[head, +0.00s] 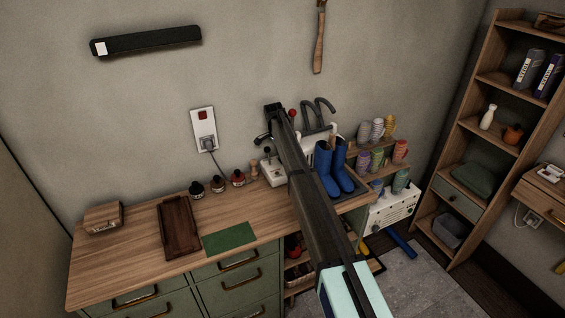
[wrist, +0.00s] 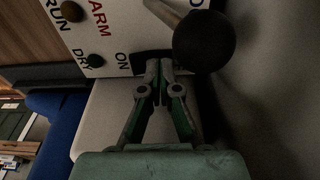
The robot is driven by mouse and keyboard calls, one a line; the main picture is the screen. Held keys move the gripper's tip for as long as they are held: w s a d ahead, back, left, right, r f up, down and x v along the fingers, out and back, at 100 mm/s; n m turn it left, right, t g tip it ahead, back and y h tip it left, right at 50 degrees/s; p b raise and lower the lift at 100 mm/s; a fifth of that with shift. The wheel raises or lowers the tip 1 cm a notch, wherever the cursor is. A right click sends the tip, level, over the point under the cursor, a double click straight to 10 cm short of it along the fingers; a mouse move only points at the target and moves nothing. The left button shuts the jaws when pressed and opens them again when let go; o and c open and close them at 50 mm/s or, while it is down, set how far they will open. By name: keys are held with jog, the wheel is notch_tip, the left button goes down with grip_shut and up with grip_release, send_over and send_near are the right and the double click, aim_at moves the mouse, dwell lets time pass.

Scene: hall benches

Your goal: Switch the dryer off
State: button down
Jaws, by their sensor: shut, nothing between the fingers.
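The dryer's white panel (wrist: 110,30) fills the top of the wrist view, with RUN, DRY and ON labels and part of a red word. A second switch label is cut off at its right edge. A metal lever with a black ball knob (wrist: 205,40) stands out from it. My gripper (wrist: 158,66) is shut and empty, its tips in front of a dark slot by ON, left of and below the ball. Contact cannot be told. In the head view my arm hides much of the dryer (head: 310,155); blue boots (head: 325,165) stand beside the arm.
Bottles (head: 217,184) and a plugged wall socket (head: 205,132) are left of the arm. Grey hooked tubes (head: 318,112) rise behind the boots. Cups (head: 377,130) stand on shelves to the right. A brown tray (head: 178,226) and green mat (head: 229,238) lie on the bench (head: 130,245).

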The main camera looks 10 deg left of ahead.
jog(key=shift+r+p, duration=0.55)
jog(key=shift+r, duration=2.75)
